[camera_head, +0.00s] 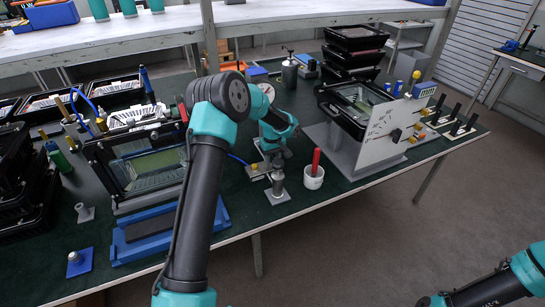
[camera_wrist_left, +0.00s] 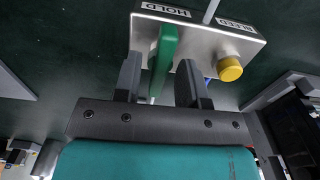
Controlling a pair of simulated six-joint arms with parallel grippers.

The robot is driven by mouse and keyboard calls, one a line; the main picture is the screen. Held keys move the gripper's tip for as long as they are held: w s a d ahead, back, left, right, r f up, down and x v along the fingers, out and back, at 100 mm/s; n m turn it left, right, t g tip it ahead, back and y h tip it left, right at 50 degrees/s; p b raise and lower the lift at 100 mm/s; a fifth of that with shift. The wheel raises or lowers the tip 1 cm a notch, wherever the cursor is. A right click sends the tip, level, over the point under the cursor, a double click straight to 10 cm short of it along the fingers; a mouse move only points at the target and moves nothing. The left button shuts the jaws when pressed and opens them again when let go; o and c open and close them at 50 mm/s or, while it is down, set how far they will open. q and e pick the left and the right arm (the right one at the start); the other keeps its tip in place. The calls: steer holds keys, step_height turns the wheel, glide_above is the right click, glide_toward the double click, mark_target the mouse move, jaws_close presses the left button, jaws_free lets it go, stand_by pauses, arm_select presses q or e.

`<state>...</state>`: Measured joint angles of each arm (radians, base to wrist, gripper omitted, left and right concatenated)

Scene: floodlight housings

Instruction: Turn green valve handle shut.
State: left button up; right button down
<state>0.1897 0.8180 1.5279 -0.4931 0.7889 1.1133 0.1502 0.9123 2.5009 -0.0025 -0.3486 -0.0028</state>
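The green valve handle (camera_wrist_left: 165,50) shows in the left wrist view, on a metal block (camera_wrist_left: 215,50) lettered HOLD and BLEED. Its upper end is near the HOLD label. My left gripper (camera_wrist_left: 160,70) is open, with one finger on each side of the handle. The handle is nearer the left finger; I cannot tell whether they touch. A yellow knob (camera_wrist_left: 229,69) sits on the block, right of the fingers. In the head view my left gripper (camera_head: 271,153) is low over the small block (camera_head: 257,172), and the handle is not clearly visible. My right gripper is out of view.
A white cup with a red-handled tool (camera_head: 314,178) and a grey post (camera_head: 277,188) stand close by. A framed housing (camera_head: 150,165) is on the left. A white gauge panel (camera_head: 385,135) stands on the right. The green bench's front edge is near the cup.

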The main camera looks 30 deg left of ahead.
mark_target(273, 157)
arm_select(q)
steer(key=c, duration=0.6)
steer(key=shift+m, duration=1.6)
steer(key=o, duration=0.7)
step_height(273, 157, up, 18)
steer(key=shift+f, duration=0.25)
